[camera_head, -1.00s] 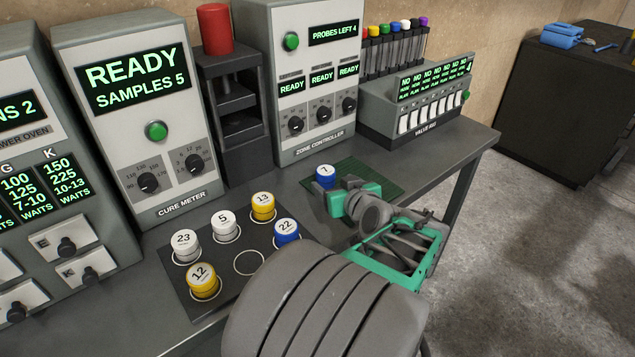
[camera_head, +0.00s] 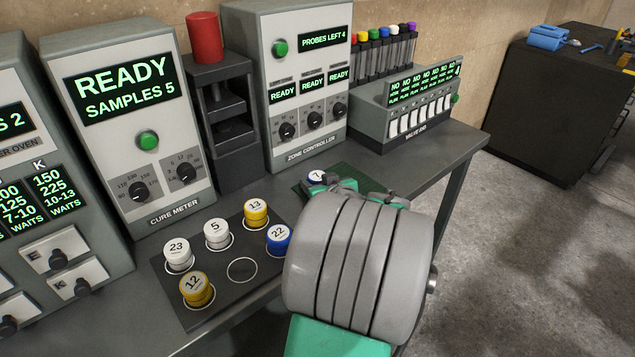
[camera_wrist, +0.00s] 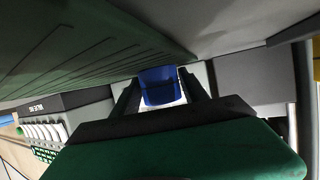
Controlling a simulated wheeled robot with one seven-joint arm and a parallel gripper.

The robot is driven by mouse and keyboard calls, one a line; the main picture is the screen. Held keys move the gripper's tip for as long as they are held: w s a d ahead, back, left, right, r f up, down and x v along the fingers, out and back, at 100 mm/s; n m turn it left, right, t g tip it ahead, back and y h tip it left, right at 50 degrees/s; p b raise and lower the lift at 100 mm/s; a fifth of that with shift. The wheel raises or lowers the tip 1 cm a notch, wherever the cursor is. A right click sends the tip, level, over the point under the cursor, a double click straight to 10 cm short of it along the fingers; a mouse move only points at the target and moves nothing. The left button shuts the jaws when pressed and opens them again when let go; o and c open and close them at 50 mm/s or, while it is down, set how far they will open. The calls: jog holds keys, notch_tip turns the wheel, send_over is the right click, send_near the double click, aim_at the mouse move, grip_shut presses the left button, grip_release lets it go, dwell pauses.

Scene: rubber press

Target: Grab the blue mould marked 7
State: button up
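The blue mould marked 7 (camera_head: 316,177) has a white top and stands on the green mat (camera_head: 352,172). Its lower part is hidden behind my gripper (camera_head: 335,187) in the head view. In the wrist view the blue mould (camera_wrist: 158,87) shows between the tips of my gripper's two dark fingers (camera_wrist: 160,95). The fingers are apart, one on either side of it. I cannot tell whether either finger touches it. My wrist and forearm cover most of the mat and the bench in front of it.
A dark tray (camera_head: 224,294) to the left holds moulds 23, 5, 13, 22 and 12 and one empty ring. The zone controller (camera_head: 300,100) and the valve box (camera_head: 420,110) stand behind. The bench (camera_head: 455,150) is clear at the right.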

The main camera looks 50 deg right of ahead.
grip_shut()
dwell(0.3)
jog(key=shift+r, duration=0.1)
